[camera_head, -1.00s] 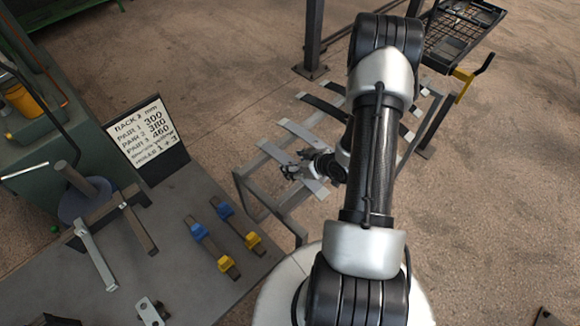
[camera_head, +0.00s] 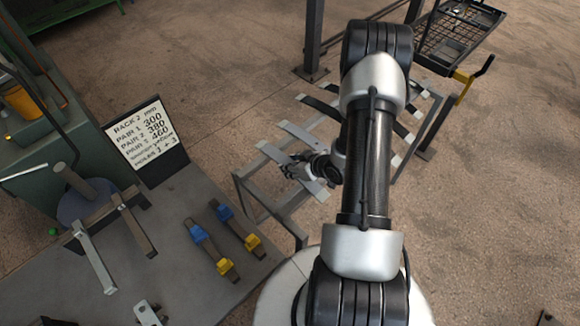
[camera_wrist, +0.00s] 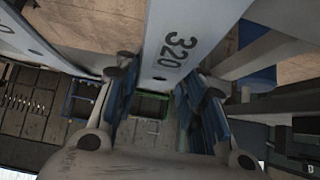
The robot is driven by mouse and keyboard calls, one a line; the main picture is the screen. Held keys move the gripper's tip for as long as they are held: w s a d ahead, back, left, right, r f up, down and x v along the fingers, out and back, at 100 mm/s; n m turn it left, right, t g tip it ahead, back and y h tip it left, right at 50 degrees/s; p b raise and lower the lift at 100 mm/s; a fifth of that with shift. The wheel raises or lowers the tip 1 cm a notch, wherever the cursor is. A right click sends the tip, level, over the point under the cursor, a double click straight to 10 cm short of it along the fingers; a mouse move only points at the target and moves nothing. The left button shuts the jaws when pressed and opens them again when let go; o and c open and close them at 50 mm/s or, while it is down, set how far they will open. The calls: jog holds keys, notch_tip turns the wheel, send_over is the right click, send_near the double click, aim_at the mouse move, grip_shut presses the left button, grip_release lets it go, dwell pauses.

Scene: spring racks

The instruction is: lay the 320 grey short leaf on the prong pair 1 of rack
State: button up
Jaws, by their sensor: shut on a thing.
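The grey leaf marked 320 (camera_wrist: 185,35) runs between my gripper's fingers (camera_wrist: 163,80) in the wrist view, its number readable. My gripper (camera_head: 299,171) is shut on this leaf (camera_head: 271,152) over the near left end of the rack (camera_head: 240,190) in the head view. My gripper covers the leaf's middle. I cannot tell whether the leaf touches the prongs. Another grey leaf (camera_head: 300,134) lies across the rack just beyond it. In the wrist view, a neighbouring pale leaf (camera_wrist: 40,45) shows at the left, its number cut off.
Dark leaves (camera_head: 322,107) lie farther along the rack. A sign (camera_head: 141,133) reads rack 2, with pair 1 at 300. The grey bench (camera_head: 185,280) holds two strips with blue and yellow blocks (camera_head: 208,245).

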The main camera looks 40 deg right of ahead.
grip_shut()
jog(key=shift+w+r, duration=0.1)
jog(key=shift+r, duration=0.1)
notch_tip(320, 180, up, 20)
jog(key=p, duration=0.7)
jog(key=shift+f, duration=0.15)
